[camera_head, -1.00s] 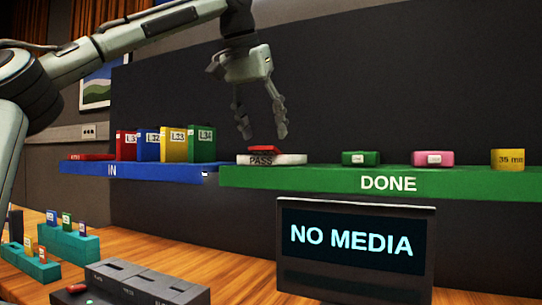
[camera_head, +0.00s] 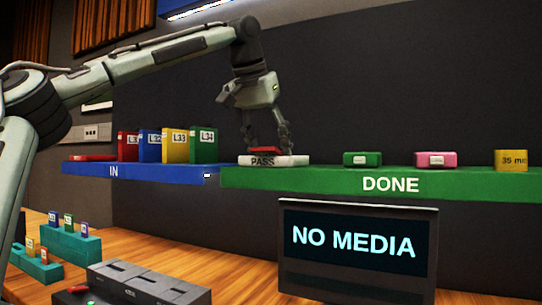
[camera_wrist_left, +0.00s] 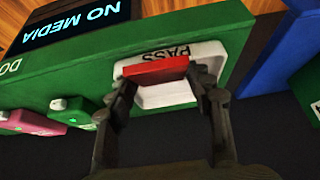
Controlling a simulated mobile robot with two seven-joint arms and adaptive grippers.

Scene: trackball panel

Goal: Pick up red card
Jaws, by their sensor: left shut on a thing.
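The red card (camera_head: 266,152) lies on the white PASS tray (camera_head: 290,161) at the left end of the green DONE shelf (camera_head: 310,178). My left gripper (camera_head: 266,146) points down from above, its fingers at the card. In the left wrist view the red card (camera_wrist_left: 156,72) sits between the fingertips of my left gripper (camera_wrist_left: 163,82), which are shut on it. The card still appears at the tray; I cannot tell whether it is lifted clear. My right gripper is in no view.
The blue IN shelf (camera_head: 140,175) holds red, blue, yellow and green cases and a flat red item (camera_head: 92,158). Green (camera_head: 362,159), pink (camera_head: 436,159) and yellow (camera_head: 510,160) items stand along the DONE shelf. A NO MEDIA screen (camera_head: 355,245) is below.

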